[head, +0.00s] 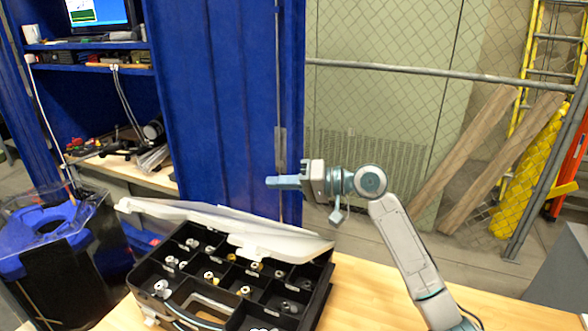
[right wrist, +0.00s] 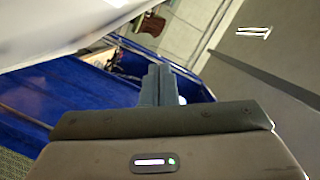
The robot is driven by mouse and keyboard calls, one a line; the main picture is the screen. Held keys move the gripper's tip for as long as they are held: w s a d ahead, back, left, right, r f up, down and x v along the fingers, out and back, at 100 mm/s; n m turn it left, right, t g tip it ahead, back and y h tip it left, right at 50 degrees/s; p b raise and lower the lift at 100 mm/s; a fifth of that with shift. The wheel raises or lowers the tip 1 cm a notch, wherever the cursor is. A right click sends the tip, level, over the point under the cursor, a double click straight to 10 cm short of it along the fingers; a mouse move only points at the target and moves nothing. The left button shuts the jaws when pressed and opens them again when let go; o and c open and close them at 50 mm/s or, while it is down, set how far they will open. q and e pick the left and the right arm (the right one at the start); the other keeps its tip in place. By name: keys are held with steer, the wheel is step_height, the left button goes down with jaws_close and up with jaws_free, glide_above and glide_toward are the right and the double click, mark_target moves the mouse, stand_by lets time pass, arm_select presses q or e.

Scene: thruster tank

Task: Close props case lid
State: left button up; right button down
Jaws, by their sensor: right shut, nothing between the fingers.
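The props case (head: 222,290) is a black box on the wooden table, with compartments that hold several small pale, dark and yellowish fittings. Its whitish translucent lid (head: 285,238) is hinged at the far side and stands partly open, tilted over the back of the case. My right gripper (head: 272,182) is shut and empty, above and behind the lid, pointing left. In the right wrist view its closed fingers (right wrist: 159,86) show at the centre, and a pale sheet, likely the lid, fills the upper left. My left gripper is not in view.
The wooden table (head: 375,300) has free room right of the case. A black bin with a blue top (head: 50,245) stands at the left. A blue cabinet door (head: 225,100) and a chain-link fence stand behind. Shelves with tools are at the left back.

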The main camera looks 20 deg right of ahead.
mark_target(251, 232)
steer(key=s+a+f+n+b, duration=0.1)
steer(key=s+a+f+n, duration=0.1)
steer(key=s+a+f, duration=0.1)
steer(key=s+a+f+n+h+b, duration=0.1)
steer(key=s+a+f+n+b, duration=0.1)
steer(key=s+a+f, duration=0.1)
steer(key=shift+a+f+h, duration=0.3)
steer(key=shift+f, duration=0.15)
steer(key=shift+s+a+f+n+t+b, duration=0.3)
steer(key=shift+s+a+f+n+b, duration=0.15)
steer(key=shift+f, duration=0.2)
